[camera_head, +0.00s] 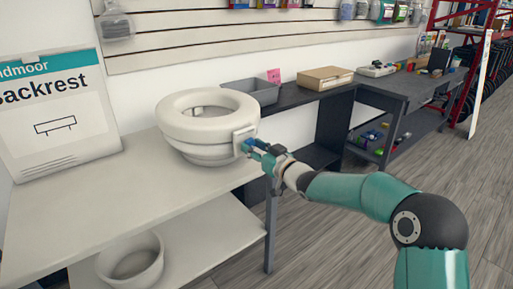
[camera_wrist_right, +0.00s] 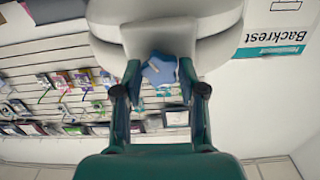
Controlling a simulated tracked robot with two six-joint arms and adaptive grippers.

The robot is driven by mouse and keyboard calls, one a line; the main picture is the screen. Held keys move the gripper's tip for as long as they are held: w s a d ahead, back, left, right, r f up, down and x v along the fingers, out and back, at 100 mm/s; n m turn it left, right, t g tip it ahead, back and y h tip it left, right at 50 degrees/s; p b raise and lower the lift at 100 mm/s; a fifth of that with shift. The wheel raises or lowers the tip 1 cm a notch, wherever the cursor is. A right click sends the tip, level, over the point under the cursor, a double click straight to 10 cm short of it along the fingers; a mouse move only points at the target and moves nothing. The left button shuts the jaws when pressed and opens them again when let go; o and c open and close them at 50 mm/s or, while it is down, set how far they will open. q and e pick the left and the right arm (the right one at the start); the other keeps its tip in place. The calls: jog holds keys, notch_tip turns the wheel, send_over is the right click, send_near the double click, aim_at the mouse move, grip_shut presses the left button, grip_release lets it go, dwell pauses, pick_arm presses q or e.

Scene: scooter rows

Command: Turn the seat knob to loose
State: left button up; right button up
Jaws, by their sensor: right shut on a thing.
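A white raised toilet seat (camera_head: 208,118) stands on the white table near its right end. A blue seat knob (camera_head: 247,146) sits on the bracket at the seat's right front side. My right gripper (camera_head: 255,148) reaches it from the right and is shut on the knob. In the right wrist view the blue knob (camera_wrist_right: 160,69) is lobed and lies between the two fingers of the gripper (camera_wrist_right: 161,80), under the white seat edge (camera_wrist_right: 165,30). The knob's loose or tight marking cannot be made out. My left gripper is not in view.
A white box marked Backrest (camera_head: 58,118) stands at the left of the table (camera_head: 110,185). A white tub (camera_head: 131,260) is on the lower shelf. A grey bin (camera_head: 250,90) and a cardboard box (camera_head: 326,78) are on the dark bench behind. The tabletop in front is clear.

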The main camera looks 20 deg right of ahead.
jog(key=n+b, duration=0.3)
jog(key=n, duration=0.3)
jog(key=n+b, duration=0.4)
jog(key=n, duration=0.3)
jog(key=a+n+b, duration=0.1)
jog(key=n+b, duration=0.3)
jog(key=n, duration=0.3)
jog(key=shift+f, duration=0.25)
dwell(0.6)
jog(key=o, duration=1.1)
jog(key=shift+o, duration=0.2)
jog(key=shift+d, duration=0.1)
jog(key=shift+r, duration=0.1)
jog(key=v, duration=1.2)
